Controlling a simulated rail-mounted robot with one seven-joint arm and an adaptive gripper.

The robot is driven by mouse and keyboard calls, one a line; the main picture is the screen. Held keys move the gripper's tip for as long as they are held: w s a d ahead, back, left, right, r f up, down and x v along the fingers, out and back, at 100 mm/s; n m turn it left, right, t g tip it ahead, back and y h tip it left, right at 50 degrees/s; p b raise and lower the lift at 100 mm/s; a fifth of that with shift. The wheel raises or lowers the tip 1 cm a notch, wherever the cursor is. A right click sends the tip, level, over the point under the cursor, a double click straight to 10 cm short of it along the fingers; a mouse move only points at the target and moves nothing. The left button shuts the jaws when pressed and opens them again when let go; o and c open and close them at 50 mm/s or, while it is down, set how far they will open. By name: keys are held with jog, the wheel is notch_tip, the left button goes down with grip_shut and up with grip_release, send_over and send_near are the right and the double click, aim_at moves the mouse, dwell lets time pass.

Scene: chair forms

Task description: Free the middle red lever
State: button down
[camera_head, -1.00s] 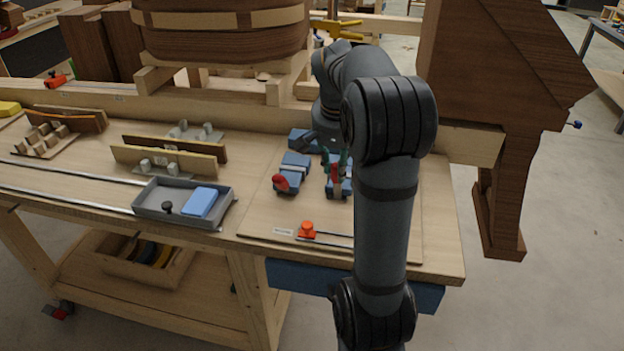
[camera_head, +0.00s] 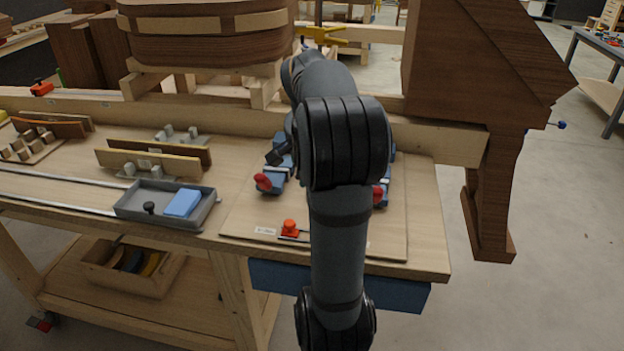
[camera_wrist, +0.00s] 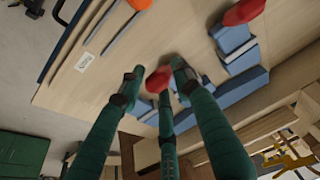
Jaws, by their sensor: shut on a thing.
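In the wrist view, my gripper's green fingers (camera_wrist: 157,79) close around a red lever (camera_wrist: 158,80) above the wooden board; its base is partly hidden by the fingers. A second red lever (camera_wrist: 243,12) shows at the top, on a blue clamp body (camera_wrist: 235,42). In the head view, my arm hides the gripper and the middle lever. The left red lever (camera_head: 263,182) and the right red lever (camera_head: 378,195) show on either side of the arm.
An orange knob (camera_head: 290,228) with thin rods sits on the front of the board (camera_head: 240,215). A grey tray (camera_head: 130,206) with a blue block stands to the left. Curved wooden forms and a thick beam (camera_head: 455,143) stand behind. The bench's front edge is close.

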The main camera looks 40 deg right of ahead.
jog(key=c, duration=1.7)
grip_release()
jog(key=shift+s+a+f, duration=0.2)
jog(key=shift+s+f, duration=0.25)
jog(key=shift+f, duration=0.15)
jog(key=o, duration=0.3)
jog(key=shift+d, duration=0.25)
jog(key=shift+r, duration=0.1)
jog(key=shift+w+a+r, duration=0.15)
jog(key=shift+w, duration=0.1)
jog(key=shift+r, duration=0.45)
jog(key=v, duration=1.1)
